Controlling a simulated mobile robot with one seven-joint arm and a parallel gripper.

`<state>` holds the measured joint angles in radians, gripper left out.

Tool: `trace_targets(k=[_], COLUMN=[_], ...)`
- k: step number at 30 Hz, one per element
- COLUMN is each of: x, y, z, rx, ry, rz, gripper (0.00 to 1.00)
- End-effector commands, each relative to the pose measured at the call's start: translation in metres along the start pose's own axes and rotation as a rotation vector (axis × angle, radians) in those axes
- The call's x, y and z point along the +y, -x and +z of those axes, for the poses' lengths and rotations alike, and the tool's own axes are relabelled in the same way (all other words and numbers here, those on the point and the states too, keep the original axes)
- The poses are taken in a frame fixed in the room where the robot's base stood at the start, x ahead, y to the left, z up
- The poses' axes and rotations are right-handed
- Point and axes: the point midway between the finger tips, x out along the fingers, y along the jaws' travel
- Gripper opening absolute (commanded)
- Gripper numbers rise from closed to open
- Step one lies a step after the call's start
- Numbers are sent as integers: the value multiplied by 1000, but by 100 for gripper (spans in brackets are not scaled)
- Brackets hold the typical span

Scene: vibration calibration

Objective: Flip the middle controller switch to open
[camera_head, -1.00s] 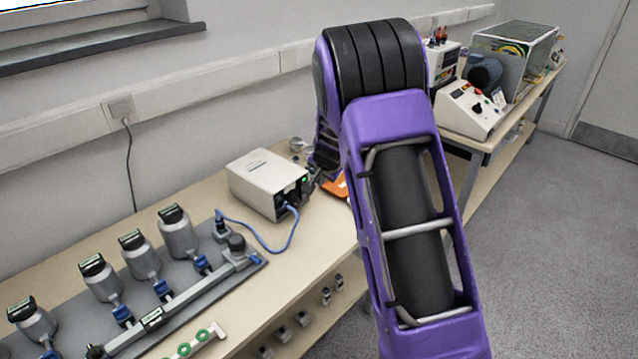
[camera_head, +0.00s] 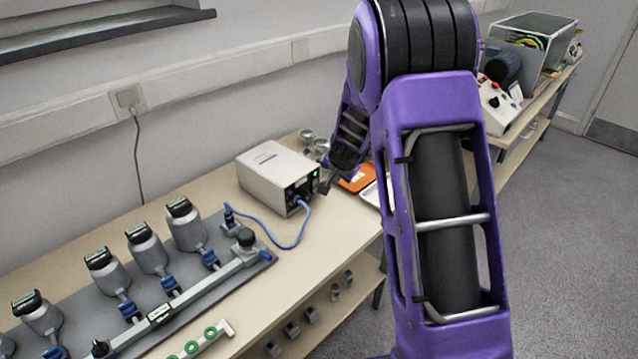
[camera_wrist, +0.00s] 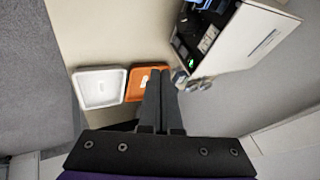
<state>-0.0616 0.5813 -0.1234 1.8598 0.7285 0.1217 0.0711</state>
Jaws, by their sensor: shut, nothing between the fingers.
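The white controller box (camera_head: 268,168) stands on the bench, its dark front panel (camera_head: 304,187) showing a green light and a blue cable. In the wrist view the box (camera_wrist: 243,38) is at the upper right, with its dark panel (camera_wrist: 198,30) and green light facing left. I cannot make out separate switches or their positions. My gripper (camera_head: 324,188) is just right of the panel, apparently clear of it. In the wrist view my gripper (camera_wrist: 160,76) has its fingers together and empty, their tips over the orange tray's edge, left of small metal parts (camera_wrist: 193,84).
An orange tray (camera_head: 357,180) and a white tray (camera_wrist: 99,105) lie beside the box. Small metal cylinders (camera_head: 308,138) stand behind it. A grey plate (camera_head: 75,300) with several metal bottles fills the bench's left. My arm hides part of the bench's right end.

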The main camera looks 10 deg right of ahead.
Motion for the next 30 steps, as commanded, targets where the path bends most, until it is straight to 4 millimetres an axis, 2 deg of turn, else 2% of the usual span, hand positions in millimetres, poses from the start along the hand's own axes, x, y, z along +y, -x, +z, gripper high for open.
trace_targets(k=[5,8,11,22,23,24,30], x=[0,1,2,1,0,-10,-28], y=[-2,-10,-25,-102,-106,-106,-118], z=[0,1,1,1,1,2,2], rx=[-1,-2,-3,-2,-2,-2,-1], ry=[0,0,0,0,0,5,3], rz=[1,2,3,2,1,-1,1], gripper=[0,0,0,0,0,0,0])
